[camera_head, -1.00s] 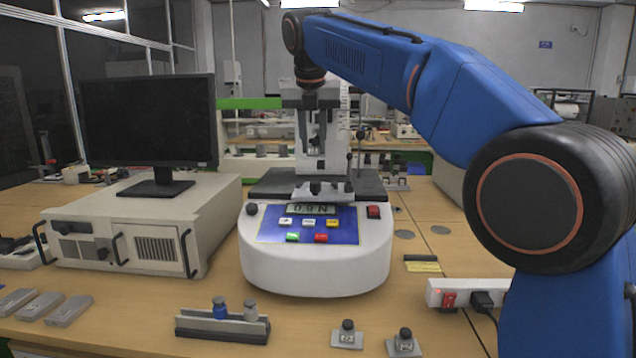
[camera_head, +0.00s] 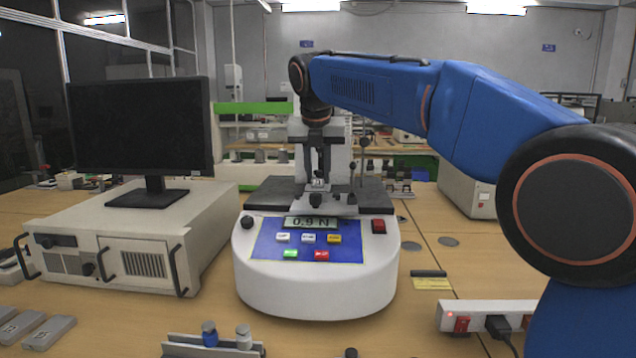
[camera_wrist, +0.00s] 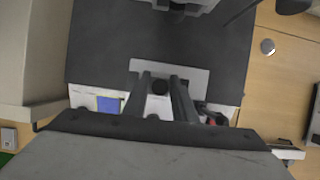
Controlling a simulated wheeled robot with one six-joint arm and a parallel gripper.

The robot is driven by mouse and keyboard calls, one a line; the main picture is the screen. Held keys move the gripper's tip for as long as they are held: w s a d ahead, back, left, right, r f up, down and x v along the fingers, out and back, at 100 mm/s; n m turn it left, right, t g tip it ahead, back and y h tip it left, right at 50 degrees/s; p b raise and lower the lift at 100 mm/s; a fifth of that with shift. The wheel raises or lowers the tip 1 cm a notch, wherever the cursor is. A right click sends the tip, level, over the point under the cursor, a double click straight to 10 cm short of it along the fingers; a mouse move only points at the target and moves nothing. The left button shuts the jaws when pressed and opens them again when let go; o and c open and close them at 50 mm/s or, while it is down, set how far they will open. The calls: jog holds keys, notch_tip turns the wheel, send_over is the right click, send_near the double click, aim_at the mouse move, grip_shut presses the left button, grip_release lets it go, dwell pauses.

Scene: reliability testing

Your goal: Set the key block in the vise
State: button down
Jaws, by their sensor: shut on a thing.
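My gripper (camera_head: 318,176) is shut on a small light block, the key block (camera_head: 319,184), above the middle of the test machine. The vise (camera_head: 337,204), a light grey fixture, lies just below on the machine's dark plate. I cannot tell whether the block touches it. The wrist view shows my two fingers (camera_wrist: 160,92) with a dark round knob (camera_wrist: 160,87) between them, over a light grey plate (camera_wrist: 196,79). The fingers and wrist hide much of the block and vise there.
The test machine (camera_head: 315,285) has a display reading about 0.9 N. A thin upright rod (camera_head: 363,155) stands just right of my gripper. A monitor (camera_head: 135,125) on a beige case is at left. A power strip (camera_head: 485,318) lies at front right. A rack (camera_head: 205,347) is at front.

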jog(key=shift+f, duration=1.15)
jog(key=shift+f, duration=0.1)
jog(key=c, duration=1.7)
grip_release()
jog(key=shift+c, duration=0.2)
jog(key=v, duration=1.2)
jog(key=shift+a, duration=0.1)
